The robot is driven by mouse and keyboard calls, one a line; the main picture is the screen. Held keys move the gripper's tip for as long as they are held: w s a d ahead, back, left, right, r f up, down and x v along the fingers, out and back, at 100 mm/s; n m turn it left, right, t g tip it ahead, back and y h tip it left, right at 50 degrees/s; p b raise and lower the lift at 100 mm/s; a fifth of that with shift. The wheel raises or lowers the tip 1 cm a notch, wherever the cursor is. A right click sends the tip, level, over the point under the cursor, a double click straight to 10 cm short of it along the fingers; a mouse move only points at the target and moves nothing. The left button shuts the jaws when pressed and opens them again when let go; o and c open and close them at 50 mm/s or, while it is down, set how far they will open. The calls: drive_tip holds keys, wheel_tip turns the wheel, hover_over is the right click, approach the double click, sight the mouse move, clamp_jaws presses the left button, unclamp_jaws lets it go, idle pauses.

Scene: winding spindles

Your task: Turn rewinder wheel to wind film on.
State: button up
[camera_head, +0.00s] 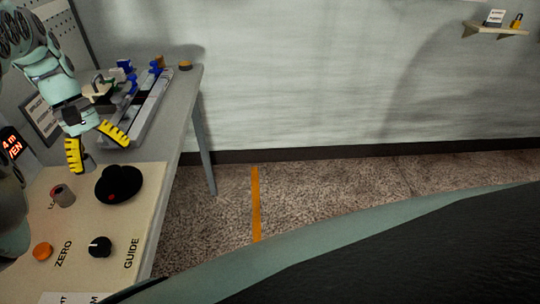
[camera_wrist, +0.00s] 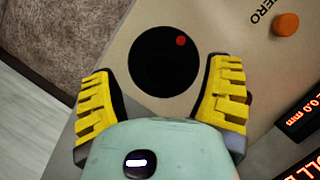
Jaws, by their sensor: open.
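The rewinder wheel is most likely the black round wheel (camera_head: 119,184) with a red dot, on the beige panel (camera_head: 140,230) in the head view. In the wrist view the black wheel (camera_wrist: 163,62) shows from above, with its red dot at the upper right. My gripper (camera_head: 98,154) has yellow ribbed fingers spread apart and is empty. In the head view it appears just behind and above the wheel. In the wrist view the fingertips (camera_wrist: 160,75) lie on either side of the wheel's lower part, with no clear contact. No film is clearly visible.
An orange button (camera_head: 42,251) and a black GUIDE knob (camera_head: 100,246) sit on the panel. A small grey knob (camera_head: 63,195) stands left of the wheel. A grey bench (camera_head: 185,90) behind holds a rail with blue clamps (camera_head: 155,68). Open floor lies to the right.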

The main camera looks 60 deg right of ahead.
sight(111, 171)
wheel_tip(111, 171, up, 5)
drive_tip(key=shift+r, duration=0.1)
idle(1.1)
